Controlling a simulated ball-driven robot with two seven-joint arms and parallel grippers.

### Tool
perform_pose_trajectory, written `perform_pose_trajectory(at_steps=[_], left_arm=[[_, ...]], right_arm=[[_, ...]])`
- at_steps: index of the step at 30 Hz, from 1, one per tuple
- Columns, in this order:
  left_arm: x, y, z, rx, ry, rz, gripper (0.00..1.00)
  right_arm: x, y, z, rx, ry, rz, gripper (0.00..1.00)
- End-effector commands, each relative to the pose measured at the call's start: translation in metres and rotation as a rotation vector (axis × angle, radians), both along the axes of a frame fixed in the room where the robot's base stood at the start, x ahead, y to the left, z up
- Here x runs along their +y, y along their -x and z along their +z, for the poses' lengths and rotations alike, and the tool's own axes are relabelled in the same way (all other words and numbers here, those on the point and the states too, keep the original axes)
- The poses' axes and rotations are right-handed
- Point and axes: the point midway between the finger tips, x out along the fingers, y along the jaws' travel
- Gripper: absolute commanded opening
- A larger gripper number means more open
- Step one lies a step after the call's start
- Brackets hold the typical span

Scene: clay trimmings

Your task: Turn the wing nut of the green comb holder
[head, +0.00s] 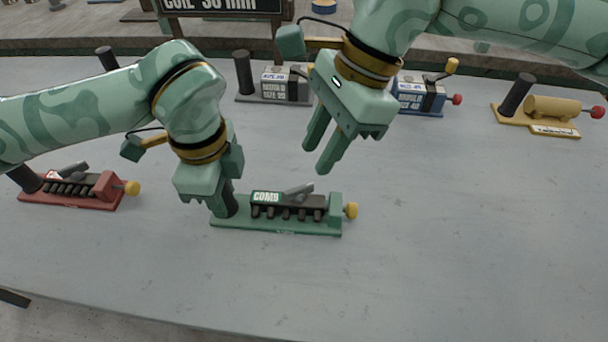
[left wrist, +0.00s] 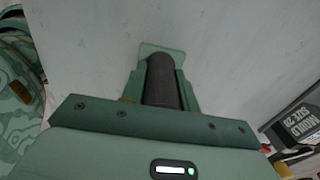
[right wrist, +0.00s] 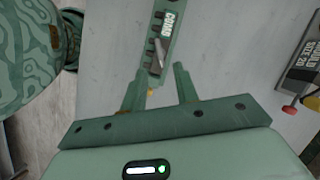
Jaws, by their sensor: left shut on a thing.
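The green comb holder (head: 285,228) lies on the grey table, labelled COMB, with a row of dark teeth. A grey winged piece (head: 298,190), which looks like the wing nut, sits slanted on its top; it also shows in the right wrist view (right wrist: 158,57). A yellow knob (head: 351,210) is at the holder's right end. My left gripper (head: 222,200) is shut on the dark post (left wrist: 163,80) at the holder's left end. My right gripper (head: 316,158) is open and empty, above and slightly right of the winged piece, apart from it.
A red comb holder (head: 70,201) stands to the left. Behind are a grey mould block (head: 283,86), a blue one (head: 420,97) and a yellow stand with a roll (head: 552,107). A dark sign (head: 222,5) is at the back. The table's front and right are clear.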

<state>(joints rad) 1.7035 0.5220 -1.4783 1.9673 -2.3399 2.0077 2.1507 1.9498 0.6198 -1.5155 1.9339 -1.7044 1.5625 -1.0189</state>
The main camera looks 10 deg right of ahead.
Motion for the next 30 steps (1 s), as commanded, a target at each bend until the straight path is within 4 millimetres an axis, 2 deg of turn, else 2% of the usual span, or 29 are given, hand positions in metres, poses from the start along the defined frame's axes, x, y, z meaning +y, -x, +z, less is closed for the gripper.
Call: perform_pose_trajectory(at_steps=[3,9,14,21,24,30], left_arm=[[0.0,0.0,0.001,-0.001,0.001,0.0,0.0],[0.0,0.0,0.001,-0.001,0.0,0.0,0.0],[0.0,0.0,0.001,-0.001,0.0,0.0,0.0],[0.0,0.0,0.001,-0.001,0.0,0.0,0.0],[0.0,0.0,0.001,-0.001,0.0,0.0,0.0],[0.0,0.0,0.001,-0.001,0.0,0.0,0.0]], right_arm=[[0.01,0.004,-0.025,0.004,0.001,0.002,0.3],[0.021,0.007,-0.053,0.004,0.001,-0.002,0.3],[0.025,0.008,-0.062,0.003,0.001,-0.002,0.3],[0.025,0.008,-0.062,0.003,0.001,-0.003,0.3],[0.025,0.008,-0.062,0.003,0.001,-0.003,0.02],[0.025,0.007,-0.062,0.002,0.001,0.005,0.0]])
